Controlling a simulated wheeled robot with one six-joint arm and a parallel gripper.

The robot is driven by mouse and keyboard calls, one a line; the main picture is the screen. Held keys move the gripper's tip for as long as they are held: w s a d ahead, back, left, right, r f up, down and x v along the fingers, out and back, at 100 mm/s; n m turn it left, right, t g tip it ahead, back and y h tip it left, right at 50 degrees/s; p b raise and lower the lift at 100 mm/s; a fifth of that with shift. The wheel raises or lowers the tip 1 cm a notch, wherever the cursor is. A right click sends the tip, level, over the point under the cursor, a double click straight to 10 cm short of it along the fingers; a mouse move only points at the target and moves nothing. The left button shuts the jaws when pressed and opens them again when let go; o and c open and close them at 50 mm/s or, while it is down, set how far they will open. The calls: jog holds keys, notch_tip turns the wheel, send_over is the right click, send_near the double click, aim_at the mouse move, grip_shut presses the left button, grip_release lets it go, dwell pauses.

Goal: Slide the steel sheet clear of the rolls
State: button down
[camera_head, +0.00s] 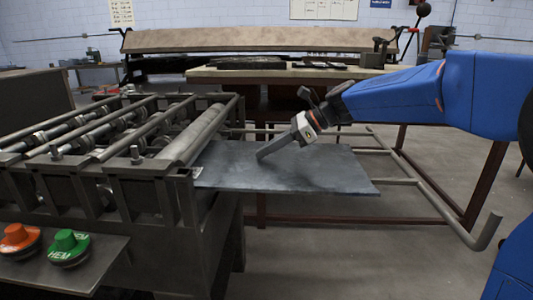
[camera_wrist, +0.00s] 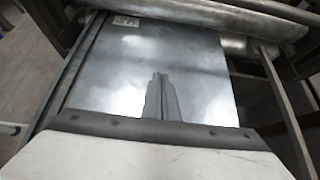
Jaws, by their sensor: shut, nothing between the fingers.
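The steel sheet (camera_head: 300,170) is a flat grey plate. It lies beside the rolls (camera_head: 195,135), its left edge close to the last roll, and extends right over the outfeed bars. I cannot tell whether that edge is still under the roll. My gripper (camera_head: 262,155) points down and left, its fingertips at the sheet's top surface near its left part. In the wrist view the shut fingers (camera_wrist: 158,78) lie over the shiny sheet (camera_wrist: 200,60), with a roll (camera_wrist: 200,15) beyond its far edge. Whether the fingertips touch the sheet is not clear.
The outfeed rack (camera_head: 420,190) has bars beneath and beyond the sheet, with an upturned end at right. An orange button (camera_head: 18,235) and a green button (camera_head: 68,242) sit on the machine's front panel. A workbench (camera_head: 290,75) stands behind. The rack's right part is clear.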

jog(key=shift+f, duration=0.5)
